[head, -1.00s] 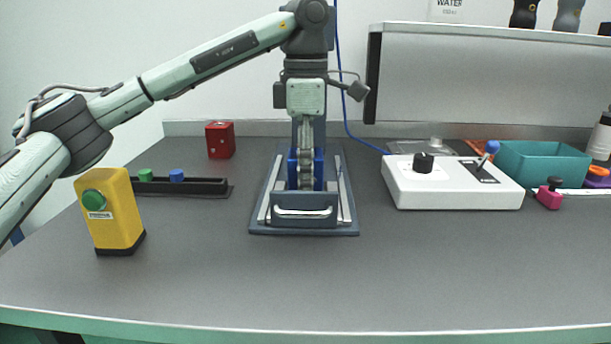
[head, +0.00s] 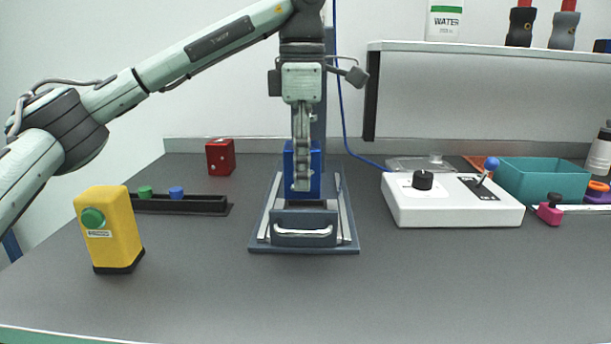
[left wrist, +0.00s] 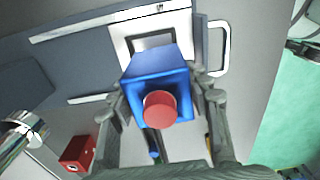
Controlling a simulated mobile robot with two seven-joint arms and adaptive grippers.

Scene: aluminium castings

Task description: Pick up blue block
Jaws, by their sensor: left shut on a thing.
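The blue block (head: 315,169) is in the middle of the head view, above the dark blue stand (head: 257,242) with its silver rails and front handle. My left gripper (head: 301,185) points down and is shut on the block; its fingers hide part of the block's front. In the left wrist view the blue block (left wrist: 158,68) sits between the two fingers of the left gripper (left wrist: 165,105), with a red round knob on the face towards the camera. The block looks raised from the stand, above a pale square seat with a dark opening. My right gripper is not in view.
A yellow box with a green button (head: 110,230) stands at the left. A black rail (head: 205,205) with green and blue knobs and a red box (head: 220,157) lie behind. A white control box (head: 450,205) and teal bin (head: 545,180) are right. The front table is clear.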

